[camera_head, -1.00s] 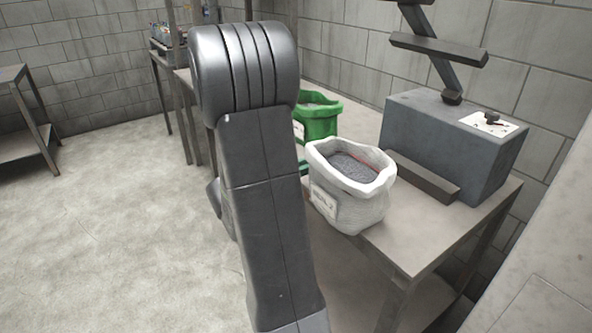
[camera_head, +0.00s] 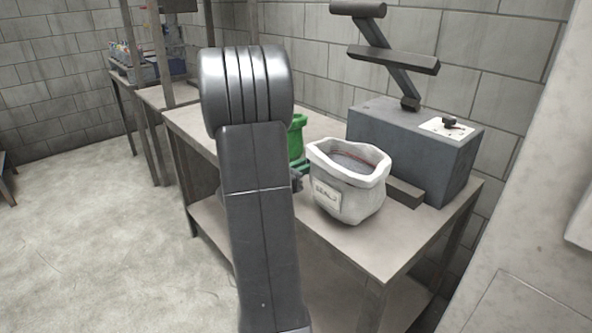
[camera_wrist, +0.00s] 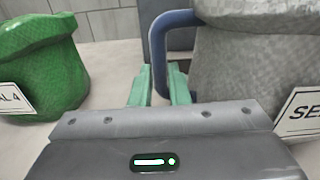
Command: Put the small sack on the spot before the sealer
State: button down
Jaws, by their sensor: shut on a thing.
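The small white-grey sack (camera_head: 345,200), open at the top with a grey fill and a label on its front, is over the table in front of the sealer (camera_head: 410,150). I cannot tell whether its base touches the tabletop. In the wrist view the sack (camera_wrist: 255,65) is at the right, with a blue handle (camera_wrist: 172,50) on its left side. My gripper (camera_wrist: 160,85) has green fingers shut on that handle. In the head view my arm hides most of the gripper.
A green sack (camera_head: 297,140) stands on the table (camera_head: 385,250) left of the white one, partly behind my arm; it also shows in the wrist view (camera_wrist: 45,65). The table's near right corner is bare. A blue crate (camera_head: 150,70) stands on a farther bench.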

jog(key=shift+x, duration=3.7)
jog(key=shift+a+f+b, duration=0.1)
jog(key=shift+f+b, duration=0.6)
jog(key=shift+f, duration=0.3)
jog(key=c, duration=1.3)
grip_release()
jog(key=shift+s, duration=0.1)
jog(key=shift+f, duration=0.15)
jog(key=shift+a, duration=0.1)
jog(key=p+v, duration=0.1)
jog(key=v, duration=1.2)
jog(key=shift+s+a, duration=0.2)
jog(key=shift+s, duration=0.1)
